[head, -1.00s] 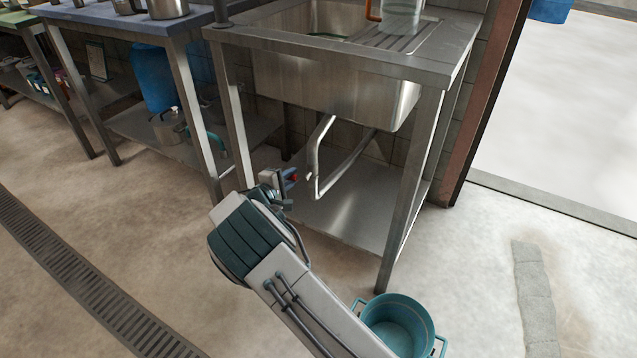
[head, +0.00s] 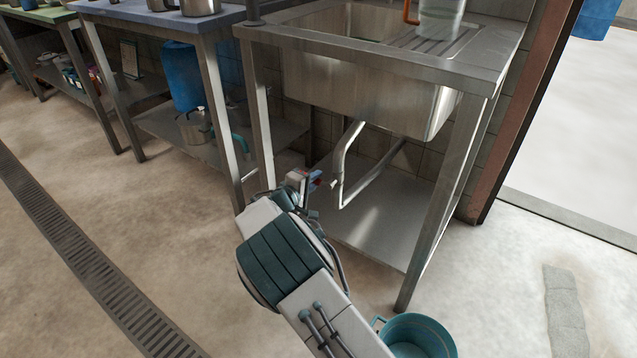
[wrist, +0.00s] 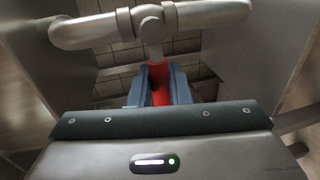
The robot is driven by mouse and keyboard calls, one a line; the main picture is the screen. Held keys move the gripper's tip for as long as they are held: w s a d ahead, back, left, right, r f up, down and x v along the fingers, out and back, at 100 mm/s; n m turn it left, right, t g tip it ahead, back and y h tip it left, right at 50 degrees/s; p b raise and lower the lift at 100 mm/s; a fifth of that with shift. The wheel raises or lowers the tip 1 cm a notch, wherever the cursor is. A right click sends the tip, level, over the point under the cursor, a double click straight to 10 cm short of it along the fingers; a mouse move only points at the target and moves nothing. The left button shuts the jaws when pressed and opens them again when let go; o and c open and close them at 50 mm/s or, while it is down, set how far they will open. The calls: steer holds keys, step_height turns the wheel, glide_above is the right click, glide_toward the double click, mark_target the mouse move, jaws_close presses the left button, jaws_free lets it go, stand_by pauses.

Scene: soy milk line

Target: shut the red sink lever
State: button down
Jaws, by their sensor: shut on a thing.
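The red lever (wrist: 159,94) shows in the wrist view, hanging below the round middle of a grey metal pipe (wrist: 92,31). My gripper (wrist: 160,78) has its two blue-grey fingers on either side of the lever and is shut on it. In the head view my gripper (head: 316,178) is under the sink (head: 360,92), near the bent metal pipe. A little red shows there between the fingers. The lever's lower part is hidden behind the gripper body in the wrist view.
A bent metal tube (head: 343,160) stands right of my gripper, above the sink table's lower shelf (head: 385,225). A teal pot (head: 417,335) sits on the floor at the bottom. Open floor lies to the left.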

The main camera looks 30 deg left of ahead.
steer(key=c, duration=1.4)
jaws_free()
steer(key=shift+w+d+f, duration=0.15)
steer(key=shift+w+d, duration=0.05)
steer(key=shift+d, duration=0.05)
steer(key=shift+a, duration=0.1)
steer(key=p+v, duration=0.4)
steer(key=v, duration=0.9)
steer(key=shift+s+p, duration=0.4)
steer(key=shift+a, duration=0.1)
